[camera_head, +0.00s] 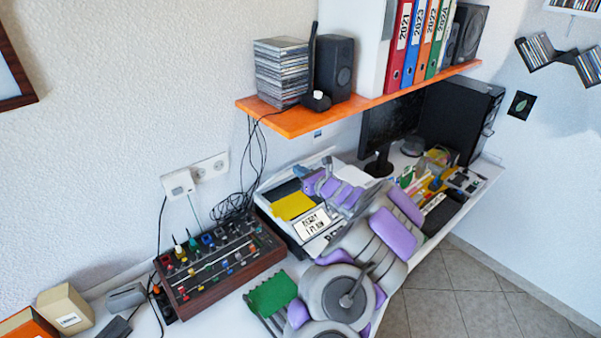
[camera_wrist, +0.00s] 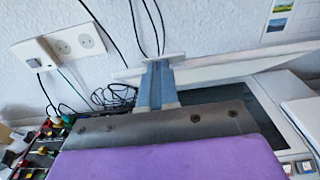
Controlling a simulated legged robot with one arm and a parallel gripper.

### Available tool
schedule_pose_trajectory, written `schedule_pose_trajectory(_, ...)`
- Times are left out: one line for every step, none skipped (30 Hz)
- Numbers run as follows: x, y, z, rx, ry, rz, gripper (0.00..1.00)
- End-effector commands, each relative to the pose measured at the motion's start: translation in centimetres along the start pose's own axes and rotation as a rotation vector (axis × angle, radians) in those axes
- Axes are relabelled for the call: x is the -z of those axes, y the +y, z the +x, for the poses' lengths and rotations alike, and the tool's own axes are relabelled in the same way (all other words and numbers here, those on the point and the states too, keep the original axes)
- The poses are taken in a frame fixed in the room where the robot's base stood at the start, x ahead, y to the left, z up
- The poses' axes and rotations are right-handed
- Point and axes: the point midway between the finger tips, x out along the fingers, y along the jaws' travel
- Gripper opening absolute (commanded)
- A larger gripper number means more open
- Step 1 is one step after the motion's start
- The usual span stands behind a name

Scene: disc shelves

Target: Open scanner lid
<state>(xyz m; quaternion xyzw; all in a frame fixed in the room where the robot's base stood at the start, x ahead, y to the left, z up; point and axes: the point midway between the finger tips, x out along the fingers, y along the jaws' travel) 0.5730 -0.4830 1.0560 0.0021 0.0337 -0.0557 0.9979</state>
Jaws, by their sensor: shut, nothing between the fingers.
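The scanner (camera_head: 272,190) sits on the desk behind my arm in the head view, with a display panel (camera_head: 312,222) at its front. Its lid (camera_wrist: 235,67) shows in the wrist view as a thin, tilted white slab, raised above the dark scanner bed (camera_wrist: 272,108). My gripper (camera_wrist: 158,62) is shut and empty. Its fingertips are at the lid's edge; I cannot tell whether they touch it. In the head view my gripper (camera_head: 326,163) is over the back of the scanner, and my arm hides part of the scanner.
A mixer-like box with knobs (camera_head: 215,257) stands left of the scanner. An orange shelf (camera_head: 300,122) with discs (camera_head: 281,72) and a speaker (camera_head: 334,68) hangs above. A monitor (camera_head: 390,125) stands behind to the right. Cables (camera_head: 236,200) hang by the wall.

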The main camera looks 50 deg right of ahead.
Motion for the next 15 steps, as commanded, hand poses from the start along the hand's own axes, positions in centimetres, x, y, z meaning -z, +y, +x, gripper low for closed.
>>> schedule_pose_trajectory(0.0,0.0,0.0,0.0,0.0,0.0,0.0)
schedule_pose_trajectory(0.0,-0.1,0.0,0.0,0.001,0.0,0.0)
schedule_pose_trajectory(0.0,-0.1,0.0,0.0,0.003,0.0,0.0)
schedule_pose_trajectory(-0.1,-0.1,0.1,-0.001,0.005,0.001,0.0)
schedule_pose_trajectory(-0.2,-0.1,0.2,-0.001,0.009,0.001,0.0)
schedule_pose_trajectory(-0.4,-0.1,0.3,-0.002,0.018,0.0,0.0)
schedule_pose_trajectory(-0.6,-0.1,0.5,-0.003,0.026,-0.001,0.0)
schedule_pose_trajectory(-0.9,-0.1,0.6,-0.005,0.035,-0.001,0.0)
schedule_pose_trajectory(-1.2,0.0,0.9,-0.006,0.05,-0.001,0.0)
schedule_pose_trajectory(-1.5,0.0,1.1,-0.007,0.062,-0.002,0.0)
schedule_pose_trajectory(-1.7,0.0,1.3,-0.008,0.074,0.0,0.0)
schedule_pose_trajectory(-1.9,0.1,1.6,-0.007,0.091,-0.001,0.0)
schedule_pose_trajectory(-2.2,0.1,1.9,-0.006,0.103,0.001,0.0)
schedule_pose_trajectory(-2.4,0.0,2.1,-0.005,0.114,-0.001,0.0)
schedule_pose_trajectory(-2.8,0.0,2.5,-0.004,0.126,-0.001,0.0)
